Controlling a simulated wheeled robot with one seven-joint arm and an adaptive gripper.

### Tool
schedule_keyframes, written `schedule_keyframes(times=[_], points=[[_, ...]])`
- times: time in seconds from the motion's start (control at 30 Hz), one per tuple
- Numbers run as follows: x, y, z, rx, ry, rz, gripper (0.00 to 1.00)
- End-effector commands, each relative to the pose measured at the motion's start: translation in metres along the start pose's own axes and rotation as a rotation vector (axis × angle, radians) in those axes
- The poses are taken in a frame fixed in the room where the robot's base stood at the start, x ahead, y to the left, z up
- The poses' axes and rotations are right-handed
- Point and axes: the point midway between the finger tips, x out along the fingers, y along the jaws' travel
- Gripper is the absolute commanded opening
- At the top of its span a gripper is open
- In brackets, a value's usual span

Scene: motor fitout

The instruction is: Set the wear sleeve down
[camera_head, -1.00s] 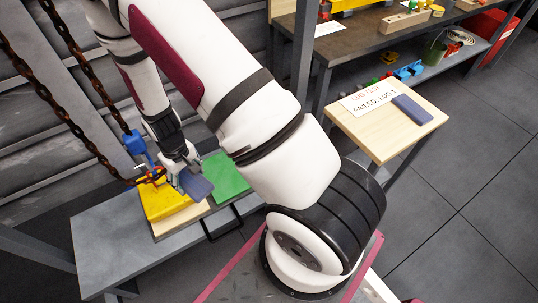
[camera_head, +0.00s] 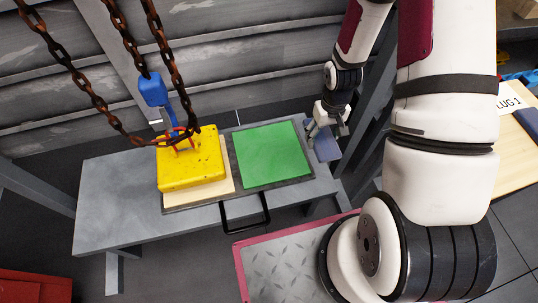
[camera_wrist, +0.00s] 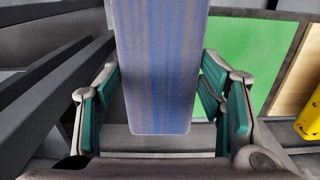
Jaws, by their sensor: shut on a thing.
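The wear sleeve (camera_head: 326,148) looks like a flat blue-grey strip. My gripper (camera_head: 322,128) is shut on it in the head view, just right of the green mat (camera_head: 270,154), by the bench's right end. In the wrist view the wear sleeve (camera_wrist: 160,65) fills the top middle between the teal-padded fingers of my gripper (camera_wrist: 160,103). The green mat also shows at the right of the wrist view (camera_wrist: 250,55). The sleeve looks held above the bench top, apart from the mat; its exact height is hard to tell.
A yellow block (camera_head: 190,165) with a blue hook (camera_head: 152,90) and rusty chains (camera_head: 125,30) is on a wooden board, left on the grey bench (camera_head: 115,205). A black handle (camera_head: 245,222) juts from the front. A wooden table (camera_head: 510,165) is at right.

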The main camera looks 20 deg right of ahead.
Motion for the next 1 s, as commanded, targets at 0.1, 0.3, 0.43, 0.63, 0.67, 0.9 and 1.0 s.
schedule_keyframes(times=[0.1, 0.3, 0.43, 0.63, 0.67, 0.9, 1.0], points=[[0.032, 0.013, 0.0, 0.004, 0.001, 0.0, 0.32], [0.065, 0.03, 0.005, 0.002, 0.002, -0.002, 0.32], [0.078, 0.037, 0.009, 0.001, 0.003, -0.002, 0.32], [0.085, 0.037, 0.008, -0.003, 0.005, -0.003, 0.32], [0.085, 0.034, 0.006, -0.004, 0.006, -0.003, 0.32], [0.091, -0.009, -0.024, -0.009, 0.006, -0.003, 0.32], [0.093, -0.029, -0.038, -0.008, 0.006, -0.003, 0.32]])
